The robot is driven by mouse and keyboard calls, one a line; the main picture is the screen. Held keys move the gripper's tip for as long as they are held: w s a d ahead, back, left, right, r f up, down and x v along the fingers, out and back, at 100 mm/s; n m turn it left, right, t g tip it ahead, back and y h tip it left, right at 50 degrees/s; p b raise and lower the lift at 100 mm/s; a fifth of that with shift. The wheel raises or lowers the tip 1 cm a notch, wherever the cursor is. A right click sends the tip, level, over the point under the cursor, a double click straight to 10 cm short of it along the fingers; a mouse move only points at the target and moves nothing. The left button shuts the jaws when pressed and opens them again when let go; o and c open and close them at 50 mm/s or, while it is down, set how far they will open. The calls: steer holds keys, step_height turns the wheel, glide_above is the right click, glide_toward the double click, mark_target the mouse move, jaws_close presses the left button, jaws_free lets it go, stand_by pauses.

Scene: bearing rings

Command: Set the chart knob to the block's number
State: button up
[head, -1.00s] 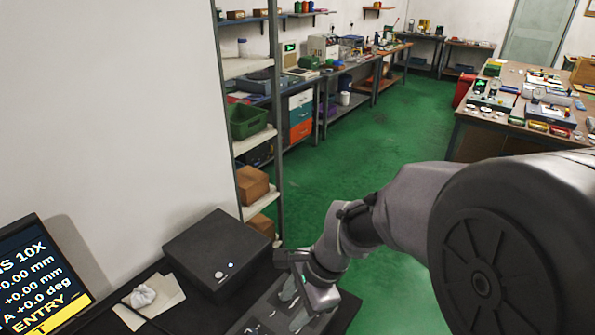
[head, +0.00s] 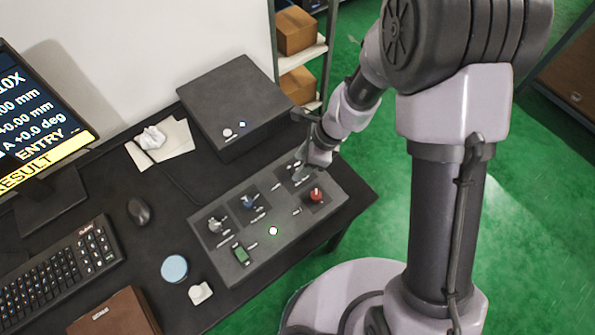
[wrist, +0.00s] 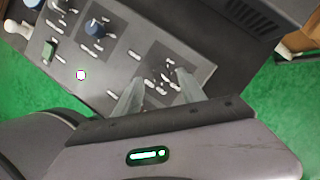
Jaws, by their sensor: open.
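A grey control panel (head: 290,226) lies on the dark desk. It carries a grey knob (head: 215,225), a blue knob (head: 248,202) and a red knob (head: 316,193). Its labels are too small to read, so I cannot tell which is the chart knob. My gripper (head: 301,163) is at the panel's far right part, partly hidden by my wrist. In the wrist view my gripper (wrist: 160,92) is open, its two fingers apart over a dark marked square of the panel; the blue knob (wrist: 97,28) is to their upper left. I cannot make out a numbered block.
A black box (head: 232,95) stands behind the panel. A monitor (head: 40,115), keyboard (head: 60,265), mouse (head: 139,211), blue round disc (head: 174,268) and brown book (head: 115,315) are at the left. The panel also has a green switch (head: 240,254) and a lit button (head: 273,231).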

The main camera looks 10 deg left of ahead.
steer(key=x, duration=0.3)
steer(key=shift+w+d+b, duration=0.1)
steer(key=shift+b, duration=0.3)
steer(key=shift+r, duration=0.1)
jaws_close()
